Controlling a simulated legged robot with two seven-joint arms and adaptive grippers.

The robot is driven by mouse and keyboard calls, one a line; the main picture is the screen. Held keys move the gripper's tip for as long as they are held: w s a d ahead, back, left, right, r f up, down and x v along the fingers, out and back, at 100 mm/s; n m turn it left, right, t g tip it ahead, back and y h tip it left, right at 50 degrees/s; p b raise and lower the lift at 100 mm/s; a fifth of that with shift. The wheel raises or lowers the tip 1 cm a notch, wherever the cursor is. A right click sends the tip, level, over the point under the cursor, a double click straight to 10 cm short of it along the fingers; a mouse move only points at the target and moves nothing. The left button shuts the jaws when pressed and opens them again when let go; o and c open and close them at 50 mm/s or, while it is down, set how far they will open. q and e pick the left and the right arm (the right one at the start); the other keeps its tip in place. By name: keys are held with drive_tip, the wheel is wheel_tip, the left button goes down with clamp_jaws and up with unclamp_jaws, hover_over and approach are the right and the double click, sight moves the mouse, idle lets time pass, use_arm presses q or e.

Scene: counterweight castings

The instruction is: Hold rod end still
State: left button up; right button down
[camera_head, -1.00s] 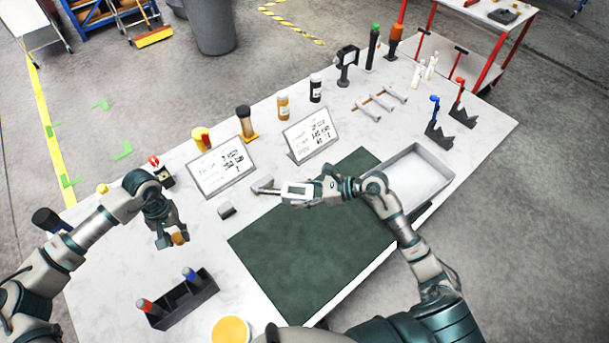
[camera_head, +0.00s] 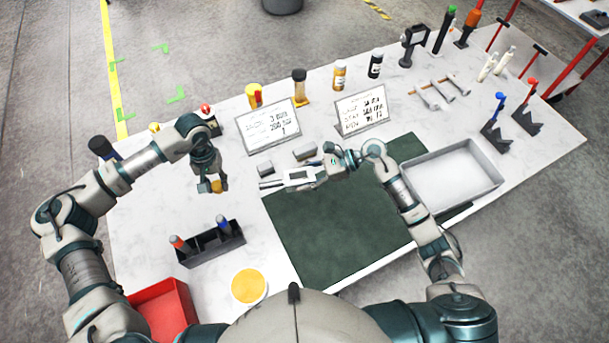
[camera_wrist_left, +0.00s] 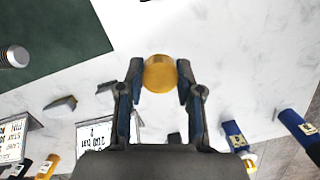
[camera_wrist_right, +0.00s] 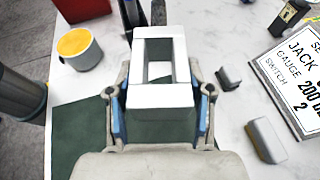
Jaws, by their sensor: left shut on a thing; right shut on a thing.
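My left gripper (camera_head: 212,184) is shut on a small amber round piece (camera_head: 217,187), held above the white table at the left. In the left wrist view the amber piece (camera_wrist_left: 160,73) sits between both fingertips. My right gripper (camera_head: 320,172) is shut on a white rectangular frame (camera_head: 299,178) with an open middle, over the far left edge of the green mat. The frame also fills the centre of the right wrist view (camera_wrist_right: 163,96).
A black holder (camera_head: 212,246) with red and blue-topped tools stands in front of my left gripper. Small grey blocks (camera_head: 305,151) and two sign plates (camera_head: 268,127) stand behind my right gripper. A grey tray (camera_head: 452,178) is at the right. The green mat (camera_head: 335,230) is bare.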

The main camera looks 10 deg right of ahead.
use_arm(q)
drive_tip(key=s+d+f+n+g+h, duration=0.2)
drive_tip(key=s+d+n+g+h, duration=0.4)
drive_tip(key=d+n+h, duration=0.25)
drive_tip(key=w+a+r+n+t+h, duration=0.25)
drive_tip(key=a+n+t+h, duration=0.35)
drive_tip(key=n+t+h, duration=0.4)
drive_tip(key=shift+w+d+f+m+g+h, duration=0.1)
drive_tip(key=shift+d+m+g+h, duration=0.15)
drive_tip(key=shift+d+m, duration=0.35)
drive_tip(key=shift+w+d+r+m+g+h, duration=0.1)
drive_tip(key=shift+w+d+m+g, duration=0.15)
drive_tip(key=shift+d, duration=0.6)
drive_tip(key=shift+d+f+m+g+h, duration=0.1)
drive_tip(key=shift+d+m+g+h, duration=0.1)
drive_tip(key=shift+d+m, duration=0.45)
drive_tip(key=shift+d, duration=0.1)
drive_tip(key=shift+s+a, duration=0.1)
drive_tip(key=shift+a, duration=0.25)
drive_tip(key=shift+d, duration=0.9)
